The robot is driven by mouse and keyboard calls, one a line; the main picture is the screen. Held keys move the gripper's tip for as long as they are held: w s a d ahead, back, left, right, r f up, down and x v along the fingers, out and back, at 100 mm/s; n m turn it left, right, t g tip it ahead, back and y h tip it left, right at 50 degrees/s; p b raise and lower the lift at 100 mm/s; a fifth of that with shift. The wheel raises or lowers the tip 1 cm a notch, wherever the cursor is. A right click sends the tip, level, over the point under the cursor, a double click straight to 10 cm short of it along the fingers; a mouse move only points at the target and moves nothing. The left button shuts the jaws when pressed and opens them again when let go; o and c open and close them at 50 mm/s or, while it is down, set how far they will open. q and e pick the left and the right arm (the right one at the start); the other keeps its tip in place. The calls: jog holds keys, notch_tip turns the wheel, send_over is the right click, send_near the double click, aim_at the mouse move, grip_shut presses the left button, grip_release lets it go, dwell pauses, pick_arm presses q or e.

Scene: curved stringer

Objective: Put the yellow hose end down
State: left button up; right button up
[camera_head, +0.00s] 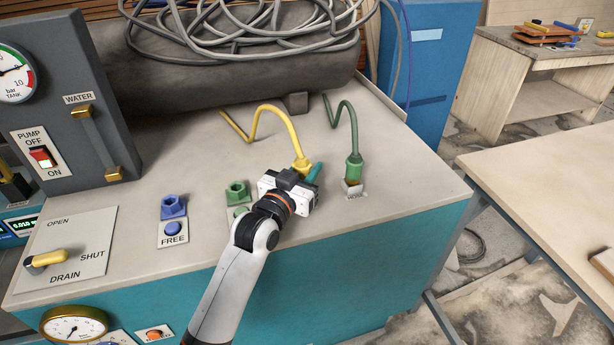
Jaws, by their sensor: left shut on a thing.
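The yellow hose end (301,163) is a yellow connector on a curved yellow hose that runs back to the left over the bench top. My left gripper (302,175) is shut on it, low over the front part of the bench. The gripper body hides the lower part of the connector, so I cannot tell whether it touches anything below. A teal piece shows at the gripper's right side. My right gripper is not in view.
A green hose end (354,166) stands on a labelled spot to the right. A blue fitting (173,206) by a FREE label and a green fitting (238,192) stand to the left. A grey pump panel (75,110) rises at left. The bench's right side is clear.

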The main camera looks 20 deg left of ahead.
pick_arm(q)
jog(key=shift+f, duration=0.85)
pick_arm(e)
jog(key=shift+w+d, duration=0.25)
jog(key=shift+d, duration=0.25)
pick_arm(q)
jog(key=shift+f, duration=0.15)
jog(key=o, duration=1.1)
jog(key=shift+c, duration=0.2)
jog(key=shift+r, duration=0.25)
jog(key=s, duration=0.3)
jog(key=s+a, duration=0.1)
jog(key=s, duration=0.3)
jog(key=s+a+b, duration=0.1)
jog(key=s, duration=0.2)
jog(key=shift+s+f, duration=0.2)
jog(key=shift+s, duration=0.05)
jog(key=shift+s+a+r, duration=0.1)
jog(key=shift+s+a, duration=0.05)
jog(key=shift+s, duration=0.55)
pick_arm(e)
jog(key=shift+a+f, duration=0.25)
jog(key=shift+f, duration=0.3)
